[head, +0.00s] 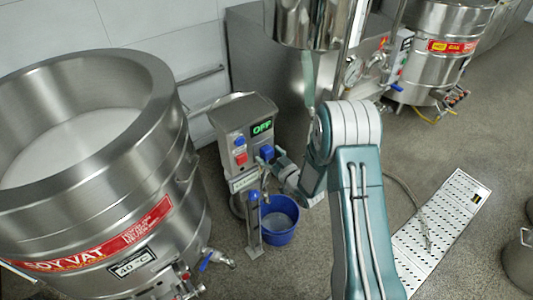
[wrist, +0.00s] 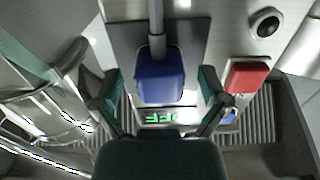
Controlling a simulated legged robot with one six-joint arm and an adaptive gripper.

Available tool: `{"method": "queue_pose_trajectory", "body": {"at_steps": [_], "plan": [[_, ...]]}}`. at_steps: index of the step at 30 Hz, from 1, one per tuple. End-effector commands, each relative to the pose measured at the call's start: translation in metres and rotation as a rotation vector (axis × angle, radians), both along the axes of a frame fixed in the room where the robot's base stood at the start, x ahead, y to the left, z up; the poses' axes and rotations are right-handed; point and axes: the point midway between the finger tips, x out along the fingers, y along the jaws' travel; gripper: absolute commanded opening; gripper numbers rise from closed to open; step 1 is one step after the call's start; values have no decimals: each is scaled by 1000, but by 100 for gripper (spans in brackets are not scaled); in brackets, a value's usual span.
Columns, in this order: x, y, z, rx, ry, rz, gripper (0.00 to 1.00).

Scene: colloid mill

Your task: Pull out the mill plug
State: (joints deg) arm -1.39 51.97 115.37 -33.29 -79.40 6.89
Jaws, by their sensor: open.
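The mill plug (wrist: 160,82) is a blue block with a grey cable at one end, set against the mill's control panel. It also shows as a blue patch at the panel's right in the head view (head: 266,152). My gripper (wrist: 158,78) is open, with one teal finger on each side of the plug. Gaps show between the fingers and the plug, so it is not clamped. My gripper hides part of the panel in the head view. The green display (head: 262,127) on the mill control box (head: 246,112) reads OFF.
A red button (wrist: 247,76) and a round dark button (wrist: 267,24) sit beside the plug. In the head view, a blue bucket (head: 279,228) stands below the box. A large steel soy vat (head: 90,185) stands close on the left.

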Motion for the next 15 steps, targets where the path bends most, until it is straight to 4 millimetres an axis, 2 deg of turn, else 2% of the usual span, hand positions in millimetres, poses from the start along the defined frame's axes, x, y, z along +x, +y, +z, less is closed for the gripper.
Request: {"method": "queue_pose_trajectory", "body": {"at_steps": [1,7,8,15], "plan": [[0,0,0,0,0,0,94],[0,0,0,0,0,0,5],[0,0,0,0,0,0,0],[-1,-1,0,1,-1,-1,0]]}}
